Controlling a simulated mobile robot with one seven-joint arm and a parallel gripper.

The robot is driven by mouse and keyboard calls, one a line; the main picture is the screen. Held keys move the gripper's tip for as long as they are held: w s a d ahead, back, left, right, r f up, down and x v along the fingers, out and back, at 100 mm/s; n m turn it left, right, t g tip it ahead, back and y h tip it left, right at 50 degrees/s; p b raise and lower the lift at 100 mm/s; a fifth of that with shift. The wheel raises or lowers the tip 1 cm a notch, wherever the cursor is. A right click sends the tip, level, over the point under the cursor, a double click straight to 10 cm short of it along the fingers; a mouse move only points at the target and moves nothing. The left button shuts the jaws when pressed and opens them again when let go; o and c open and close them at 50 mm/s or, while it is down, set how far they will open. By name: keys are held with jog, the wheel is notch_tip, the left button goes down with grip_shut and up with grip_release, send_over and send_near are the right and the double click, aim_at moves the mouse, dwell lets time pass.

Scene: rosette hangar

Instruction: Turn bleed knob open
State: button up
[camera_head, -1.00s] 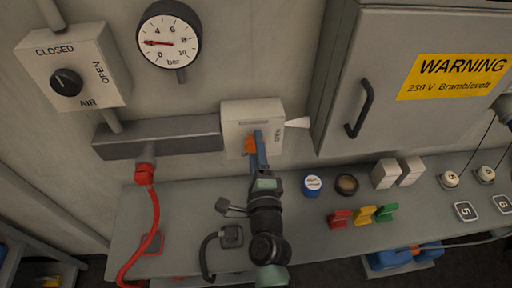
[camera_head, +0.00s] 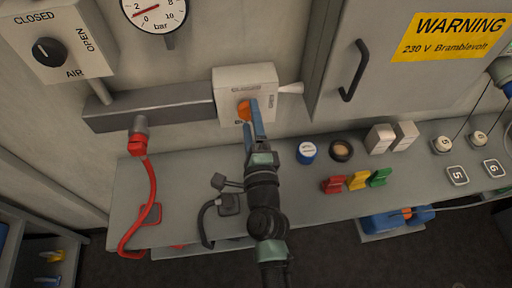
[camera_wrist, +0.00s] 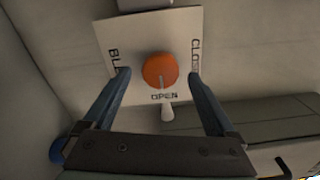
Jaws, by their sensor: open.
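The bleed knob is an orange round knob (camera_head: 243,111) on a white box (camera_head: 232,83) fixed to the wall. In the wrist view the orange knob (camera_wrist: 159,69) sits on the white plate (camera_wrist: 183,28), with CLOSED at the right, OPEN below and a partly hidden label starting BL at the left. A small mark on the knob points down toward OPEN. My gripper (camera_head: 254,102) reaches up to the knob. In the wrist view my gripper (camera_wrist: 160,74) is open, one blue finger on each side of the knob, with visible gaps.
A white cone (camera_head: 290,88) sticks out beside the box. A dark grey block (camera_head: 150,109) on the wall is at the left, with a red hose (camera_head: 152,190) below. The AIR knob (camera_head: 48,51), a gauge (camera_head: 155,12), a cabinet handle (camera_head: 354,72) and a workbench (camera_head: 305,205) are around.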

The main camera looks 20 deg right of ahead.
jog(key=b+v, duration=0.3)
jog(key=v, duration=0.8)
jog(key=shift+r, duration=0.1)
